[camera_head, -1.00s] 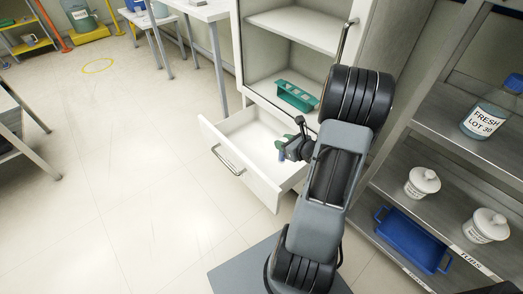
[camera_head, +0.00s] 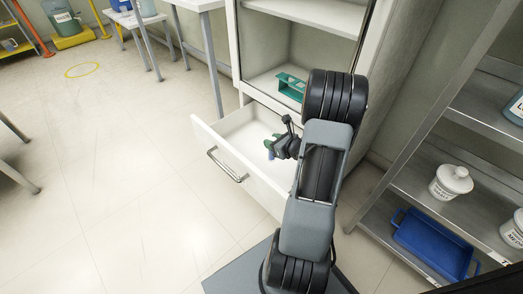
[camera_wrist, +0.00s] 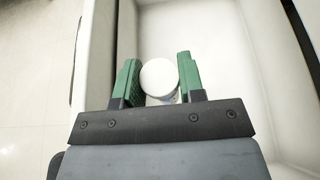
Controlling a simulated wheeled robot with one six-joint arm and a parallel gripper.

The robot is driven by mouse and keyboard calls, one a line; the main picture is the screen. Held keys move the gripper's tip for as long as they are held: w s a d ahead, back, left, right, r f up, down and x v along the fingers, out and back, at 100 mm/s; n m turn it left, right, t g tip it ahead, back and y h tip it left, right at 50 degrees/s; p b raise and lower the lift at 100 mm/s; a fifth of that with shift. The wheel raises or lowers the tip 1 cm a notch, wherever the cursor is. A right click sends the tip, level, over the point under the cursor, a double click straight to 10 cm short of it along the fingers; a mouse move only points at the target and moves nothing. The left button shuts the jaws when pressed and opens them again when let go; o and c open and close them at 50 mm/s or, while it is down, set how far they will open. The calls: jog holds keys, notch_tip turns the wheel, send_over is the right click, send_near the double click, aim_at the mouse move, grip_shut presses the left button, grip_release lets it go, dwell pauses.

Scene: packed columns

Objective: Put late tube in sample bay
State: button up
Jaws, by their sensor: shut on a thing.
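My gripper (camera_head: 272,146) is over the open white drawer (camera_head: 212,126), with its green fingers pointing down. In the wrist view, its two fingers (camera_wrist: 160,80) are on either side of a round white cap (camera_wrist: 159,76) and shut on it. The head view shows a small bluish part of the tube (camera_head: 271,156) below the fingers. Most of the tube is hidden, and no label on it is readable. I cannot tell whether its lower end touches the drawer floor. A teal rack (camera_head: 291,86) stands in the cabinet compartment above the drawer.
The cabinet (camera_head: 262,66) has an open front above the drawer, partly hidden by my arm. On the right, a metal shelf holds a blue tray (camera_head: 432,244) and a white lidded jar (camera_head: 451,182). Free floor (camera_head: 110,190) lies to the left.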

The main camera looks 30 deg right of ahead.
jog(key=w+d+f+b, duration=0.1)
jog(key=w+f+b, duration=0.3)
jog(key=w+f, duration=0.6)
jog(key=shift+w+d+f+b, duration=0.25)
jog(key=shift+d+f+b, duration=0.15)
jog(key=shift+f, duration=0.35)
jog(key=shift+f+b, duration=0.2)
jog(key=shift+b, duration=0.15)
jog(key=o, duration=0.9)
jog(key=shift+r, duration=0.1)
